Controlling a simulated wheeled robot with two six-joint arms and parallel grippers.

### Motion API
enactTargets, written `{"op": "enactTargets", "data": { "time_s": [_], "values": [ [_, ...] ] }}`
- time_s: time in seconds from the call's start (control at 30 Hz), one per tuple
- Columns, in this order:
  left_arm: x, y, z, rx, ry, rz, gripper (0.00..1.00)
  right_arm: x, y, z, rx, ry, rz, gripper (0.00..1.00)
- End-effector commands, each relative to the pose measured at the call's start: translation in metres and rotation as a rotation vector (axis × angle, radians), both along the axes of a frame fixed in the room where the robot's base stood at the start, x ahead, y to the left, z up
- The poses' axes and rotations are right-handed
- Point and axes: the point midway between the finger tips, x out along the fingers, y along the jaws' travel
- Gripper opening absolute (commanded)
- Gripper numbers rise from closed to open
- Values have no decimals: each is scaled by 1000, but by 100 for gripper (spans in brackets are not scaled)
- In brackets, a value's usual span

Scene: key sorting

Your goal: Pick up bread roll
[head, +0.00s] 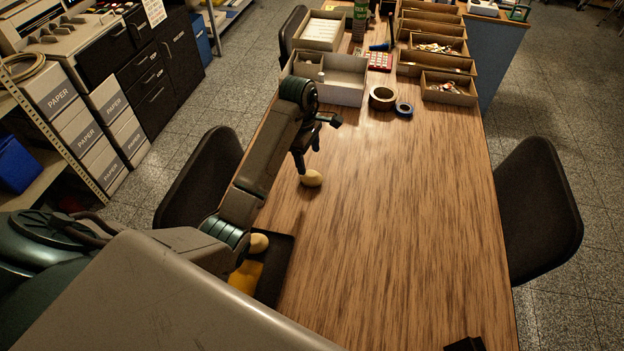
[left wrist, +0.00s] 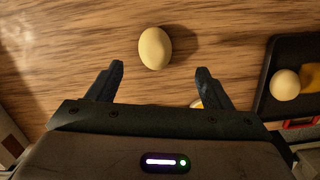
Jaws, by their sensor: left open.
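A pale, rounded bread roll (head: 311,178) lies on the wooden table, and it also shows in the left wrist view (left wrist: 155,48). My left gripper (head: 308,160) is above and close to this roll. In the left wrist view its two fingers (left wrist: 159,68) are open and empty. The roll lies just beyond the fingertips, between their lines. A second similar roll (head: 258,243) sits at the dark tray on the left table edge, and it shows in the left wrist view (left wrist: 285,85). My right gripper cannot be made out.
The dark tray (head: 284,262) also holds a yellow item (head: 246,277), partly hidden by my arm. Tape rolls (head: 381,98) (head: 404,109) and open boxes (head: 344,80) (head: 449,96) stand at the far end.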

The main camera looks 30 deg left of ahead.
Motion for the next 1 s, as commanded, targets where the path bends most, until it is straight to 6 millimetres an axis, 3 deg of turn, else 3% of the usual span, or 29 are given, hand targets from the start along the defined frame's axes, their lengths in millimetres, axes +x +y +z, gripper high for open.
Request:
{"op": "enactTargets", "data": {
  "time_s": [0.03,0.1,0.5,0.6,0.77,1.0],
  "values": [
    [0,-1,-14,0,0,0,73,2,0,-13,0,-2,0,36],
    [0,-2,-23,0,0,0,73,5,0,-22,0,-4,0,36],
    [2,-2,-57,0,2,1,73,11,0,-48,0,-3,1,36],
    [3,0,-65,-1,6,-1,73,12,1,-32,1,-7,1,36],
    [4,-3,-84,-1,2,0,73,12,1,-31,1,-9,1,36],
    [4,-3,-88,0,-1,0,73,7,1,-33,0,-1,0,36]
  ]
}}
